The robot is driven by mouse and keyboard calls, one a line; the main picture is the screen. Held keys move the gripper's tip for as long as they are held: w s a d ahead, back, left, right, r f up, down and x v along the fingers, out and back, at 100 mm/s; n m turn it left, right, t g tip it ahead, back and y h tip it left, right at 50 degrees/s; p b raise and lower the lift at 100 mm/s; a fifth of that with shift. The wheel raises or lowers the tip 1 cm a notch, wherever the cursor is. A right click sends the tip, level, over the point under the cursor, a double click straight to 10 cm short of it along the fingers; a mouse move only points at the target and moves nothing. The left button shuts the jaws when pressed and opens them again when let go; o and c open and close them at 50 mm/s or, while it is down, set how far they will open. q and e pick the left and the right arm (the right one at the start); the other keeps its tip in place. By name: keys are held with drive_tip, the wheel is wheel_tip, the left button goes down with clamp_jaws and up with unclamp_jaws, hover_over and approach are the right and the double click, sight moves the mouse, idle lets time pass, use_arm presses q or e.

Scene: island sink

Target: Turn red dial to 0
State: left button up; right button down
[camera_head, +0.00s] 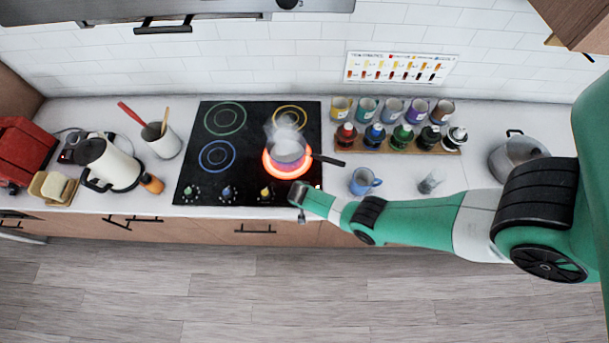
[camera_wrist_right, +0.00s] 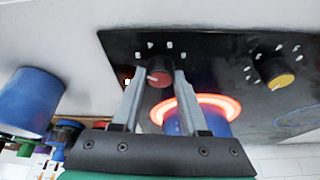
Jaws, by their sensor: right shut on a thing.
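The red dial (camera_wrist_right: 159,72) is at the edge of the black cooktop (camera_head: 200,180), with small white marks around it in the right wrist view. My right gripper (camera_wrist_right: 160,78) is shut on the red dial, one finger on each side. In the head view my right arm's end hides the dial. The dial's exact setting cannot be read. The burner (camera_head: 268,168) of the front right ring glows red-orange under a steaming pot (camera_head: 288,150). It also glows in the right wrist view (camera_wrist_right: 222,101). My left gripper is not in view.
A yellow dial (camera_wrist_right: 277,72) sits beside the red one. A blue mug (camera_head: 363,182) and a glass (camera_head: 431,181) stand on the counter near my right arm. The pot's handle (camera_head: 328,160) points right. A bottle rack (camera_head: 390,147) stands behind.

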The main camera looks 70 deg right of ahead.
drive_tip(key=n, duration=0.2)
drive_tip(key=n+t+p, duration=0.1)
drive_tip(key=n, duration=0.1)
drive_tip(key=shift+s+d+n+t+y, duration=0.1)
drive_tip(key=shift+s+n+t+y, duration=0.1)
drive_tip(key=shift+n+t+y, duration=0.15)
drive_tip(key=n, duration=0.2)
drive_tip(key=n+t+y, duration=0.1)
drive_tip(key=n, duration=0.1)
drive_tip(key=shift+d+n+y+p, duration=0.1)
drive_tip(key=shift+n+y+p, duration=0.15)
drive_tip(key=shift+n+p, duration=0.1)
drive_tip(key=n, duration=0.2)
drive_tip(key=shift+f+n+t+y+b, duration=0.1)
drive_tip(key=shift+n+t+y+b, duration=0.25)
drive_tip(key=shift+n+y+b, duration=0.05)
drive_tip(key=n+y+b, duration=0.1)
drive_tip(key=n, duration=0.2)
drive_tip(key=shift+d+n+b, duration=0.15)
drive_tip(key=shift+n+b, duration=0.15)
drive_tip(key=shift+n+y, duration=0.6)
drive_tip(key=shift+n, duration=0.3)
drive_tip(key=n+y, duration=0.1)
drive_tip(key=n, duration=0.1)
drive_tip(key=shift+d+n+p, duration=0.15)
drive_tip(key=shift+n+p, duration=0.15)
drive_tip(key=shift+n+g+y+b, duration=0.3)
drive_tip(key=shift+n+g+y, duration=0.2)
drive_tip(key=shift+n, duration=1.3)
